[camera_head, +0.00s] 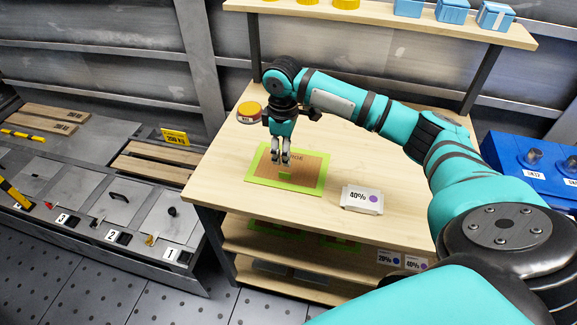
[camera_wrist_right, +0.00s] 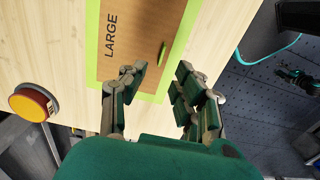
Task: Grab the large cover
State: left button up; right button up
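The large cover (camera_wrist_right: 122,28) is a flat brown panel with a bright green border, marked LARGE. It lies on the wooden table top, and in the head view it shows at the middle (camera_head: 308,168). A small green grip (camera_wrist_right: 162,54) stands out on its brown face. My right gripper (camera_head: 282,160) hangs above the panel, pointing down. In the right wrist view its fingers (camera_wrist_right: 164,73) are spread apart with nothing between them, and the green grip shows just beyond the gap. My left gripper is not recognisable in either view.
A red and yellow round button (camera_head: 249,112) stands at the table's left back. A white box marked 40% (camera_head: 362,199) sits right of the panel. A shelf (camera_head: 390,14) with blue boxes runs above the back. Bare wood surrounds the panel.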

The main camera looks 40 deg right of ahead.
aim_at(285, 173)
notch_tip(285, 173, down, 2)
jog(key=shift+f, duration=0.1)
jog(key=f, duration=0.4)
jog(key=shift+s+f+p, duration=0.2)
jog(key=shift+p, duration=0.2)
jog(key=shift+f, duration=0.3)
pick_arm(q)
jog(key=shift+t, duration=0.4)
jog(key=shift+w+r, duration=0.25)
jog(key=shift+w, duration=0.85)
jog(key=shift+w+r, duration=0.25)
jog(key=shift+w, duration=0.8)
pick_arm(e)
grip_shut()
